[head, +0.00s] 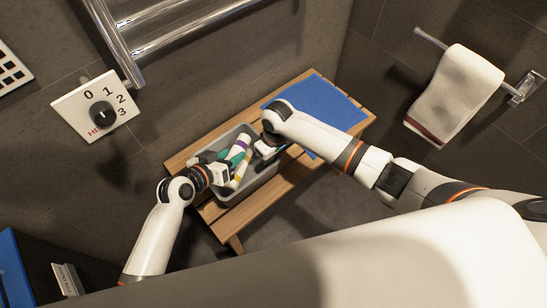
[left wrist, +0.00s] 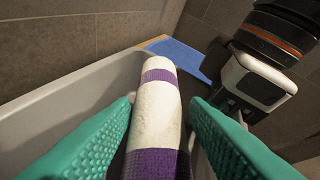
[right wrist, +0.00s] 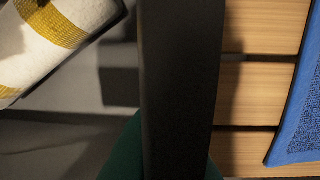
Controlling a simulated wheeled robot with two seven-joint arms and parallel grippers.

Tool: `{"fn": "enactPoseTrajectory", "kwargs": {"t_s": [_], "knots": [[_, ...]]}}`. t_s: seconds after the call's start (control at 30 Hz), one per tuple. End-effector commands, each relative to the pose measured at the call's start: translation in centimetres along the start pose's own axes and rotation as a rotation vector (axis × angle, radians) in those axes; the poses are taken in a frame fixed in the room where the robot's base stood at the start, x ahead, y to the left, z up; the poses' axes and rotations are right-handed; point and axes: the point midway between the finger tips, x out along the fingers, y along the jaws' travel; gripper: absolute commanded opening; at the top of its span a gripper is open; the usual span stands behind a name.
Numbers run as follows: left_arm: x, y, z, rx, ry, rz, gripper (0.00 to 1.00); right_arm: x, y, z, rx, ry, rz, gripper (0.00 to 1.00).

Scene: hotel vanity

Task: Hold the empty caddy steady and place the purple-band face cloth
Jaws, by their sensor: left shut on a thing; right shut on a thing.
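A grey caddy (head: 256,186) stands on the wooden bench. My left gripper (head: 230,156) is over it, shut on the white rolled cloth with purple bands (head: 240,146). In the left wrist view the purple-band cloth (left wrist: 156,105) lies lengthwise between the green fingers, close to the pale caddy wall (left wrist: 70,95). My right gripper (head: 263,148) is at the caddy's right side, shut on its wall, which shows as a dark upright bar (right wrist: 180,80) in the right wrist view. A rolled cloth with yellow bands (right wrist: 52,38) is inside the caddy. Whether the purple-band cloth touches the caddy floor is hidden.
A blue mat (head: 335,115) covers the right end of the slatted bench (head: 238,218). A towel (head: 455,88) hangs on a wall rail at the right. A dial plate (head: 97,106) and a chrome rack (head: 170,38) are on the wall at the back left.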

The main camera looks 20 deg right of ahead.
Motion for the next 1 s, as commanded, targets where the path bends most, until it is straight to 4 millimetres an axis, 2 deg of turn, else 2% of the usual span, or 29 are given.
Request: {"fn": "enactPoseTrajectory", "kwargs": {"t_s": [0.2,0.57,0.6,0.73,1.0], "knots": [[0.7,0.5,-1.2,0.001,0.0,0.001,0.2,0.0,0.0,0.0,0.0,-0.001,0.0,0.0],[0.9,0.8,-2.0,-0.004,0.008,0.002,0.2,-0.1,0.0,0.1,-0.001,-0.002,0.001,0.0],[0.9,0.8,-2.1,-0.005,0.009,0.002,0.45,-0.1,0.0,0.1,-0.001,-0.002,0.001,0.0],[0.9,0.8,-2.2,-0.006,0.012,0.002,0.66,-0.1,0.0,0.1,-0.001,-0.002,0.002,0.0],[0.8,0.8,-2.4,-0.007,0.016,0.002,0.67,-0.1,0.0,0.1,0.0,-0.003,0.002,0.0]]}}
